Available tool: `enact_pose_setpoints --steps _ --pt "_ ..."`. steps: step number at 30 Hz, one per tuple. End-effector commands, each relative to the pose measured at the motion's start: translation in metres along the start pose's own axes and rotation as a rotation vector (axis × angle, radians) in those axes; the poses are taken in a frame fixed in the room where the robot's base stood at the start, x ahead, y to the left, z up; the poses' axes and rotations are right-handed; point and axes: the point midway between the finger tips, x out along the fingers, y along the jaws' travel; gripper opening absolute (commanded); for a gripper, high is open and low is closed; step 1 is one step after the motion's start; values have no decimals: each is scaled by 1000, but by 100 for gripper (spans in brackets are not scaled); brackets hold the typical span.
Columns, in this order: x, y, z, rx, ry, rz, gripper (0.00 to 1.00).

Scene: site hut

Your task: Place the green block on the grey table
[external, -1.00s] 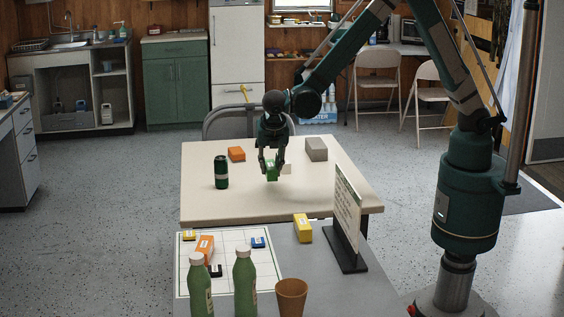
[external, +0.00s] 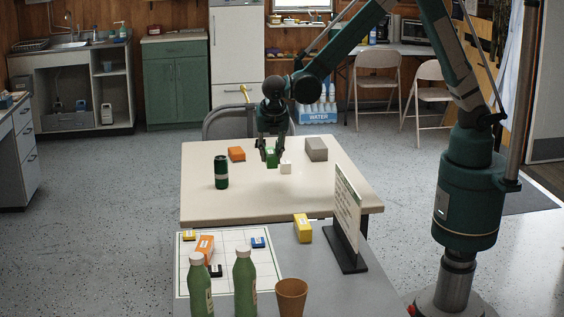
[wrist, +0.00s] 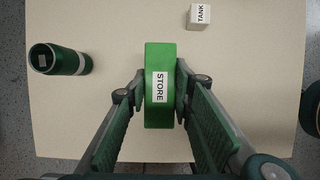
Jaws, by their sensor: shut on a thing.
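The green block (external: 271,157) is held in my gripper (external: 272,154) above the cream table, with a gap under it. In the wrist view the green block (wrist: 160,97) carries a white label reading STORE, and my gripper's fingers (wrist: 160,95) press on both its sides. The grey table (external: 330,283) stands in front of the cream table (external: 240,200), nearer the camera.
The grey table holds a gridded mat (external: 225,242) with small blocks, a yellow block (external: 303,228), bottles (external: 245,285), a cup (external: 291,297) and a standing sign (external: 346,222).

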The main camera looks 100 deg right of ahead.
Motion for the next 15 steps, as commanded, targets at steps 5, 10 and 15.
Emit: enact_pose_setpoints --steps 5,10,15 --pt "0 0 0 0 0 0 10" --pt "0 0 0 0 0 0 10" --pt "-2 3 -5 0 1 0 10"
